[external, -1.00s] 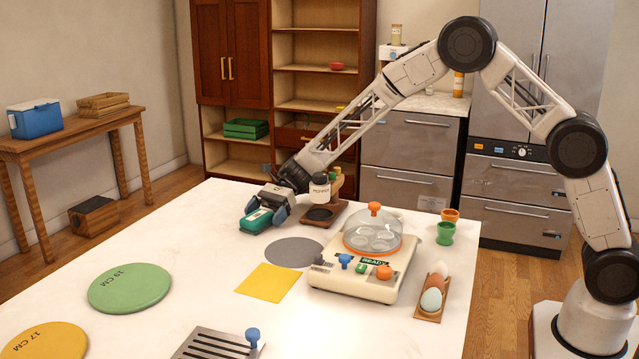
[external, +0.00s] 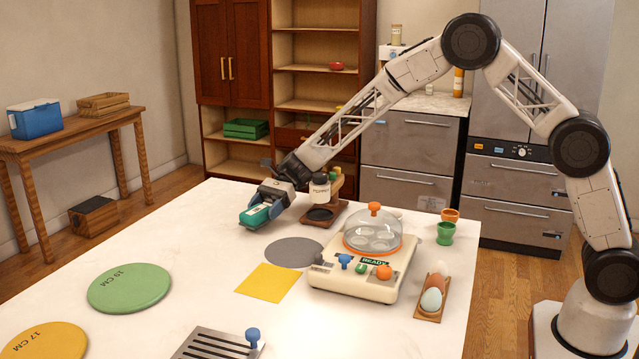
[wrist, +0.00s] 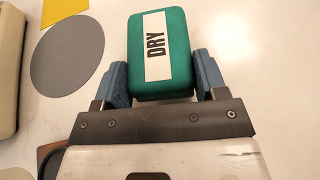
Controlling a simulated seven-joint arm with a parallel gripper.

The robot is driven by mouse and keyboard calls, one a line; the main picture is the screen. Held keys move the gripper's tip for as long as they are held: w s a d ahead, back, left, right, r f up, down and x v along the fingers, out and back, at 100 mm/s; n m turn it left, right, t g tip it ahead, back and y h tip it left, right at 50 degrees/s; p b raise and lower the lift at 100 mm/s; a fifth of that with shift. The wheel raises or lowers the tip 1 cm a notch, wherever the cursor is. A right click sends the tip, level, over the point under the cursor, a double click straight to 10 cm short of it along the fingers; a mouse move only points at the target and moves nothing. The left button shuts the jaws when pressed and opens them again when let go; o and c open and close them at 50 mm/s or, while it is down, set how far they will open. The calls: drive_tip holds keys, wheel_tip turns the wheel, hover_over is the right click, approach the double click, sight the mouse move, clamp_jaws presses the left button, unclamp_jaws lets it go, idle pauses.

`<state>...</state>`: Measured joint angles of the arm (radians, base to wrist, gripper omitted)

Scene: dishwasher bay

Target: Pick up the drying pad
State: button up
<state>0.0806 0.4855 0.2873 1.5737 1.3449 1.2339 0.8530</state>
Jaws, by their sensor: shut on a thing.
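The drying pad (wrist: 180,50) is a green block with a white label reading DRY, seen in the wrist view between the two blue fingers of my gripper (wrist: 160,82). The fingers are closed on its two sides near its close end. In the external view the pad (external: 257,216) is held at the end of my gripper (external: 268,207) at the far left part of the white table. It appears slightly tilted and just above the tabletop. Its underside is hidden.
A grey disc (external: 295,252) and a yellow square (external: 268,281) lie nearby. A domed cooker (external: 350,280) stands to the right. A small wooden stand (external: 318,218) is just right of my gripper. The table left of the pad is clear.

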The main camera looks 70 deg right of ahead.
sight(264, 206)
wheel_tip(264, 206, up, 8)
drive_tip(key=shift+r, duration=0.15)
idle(0.3)
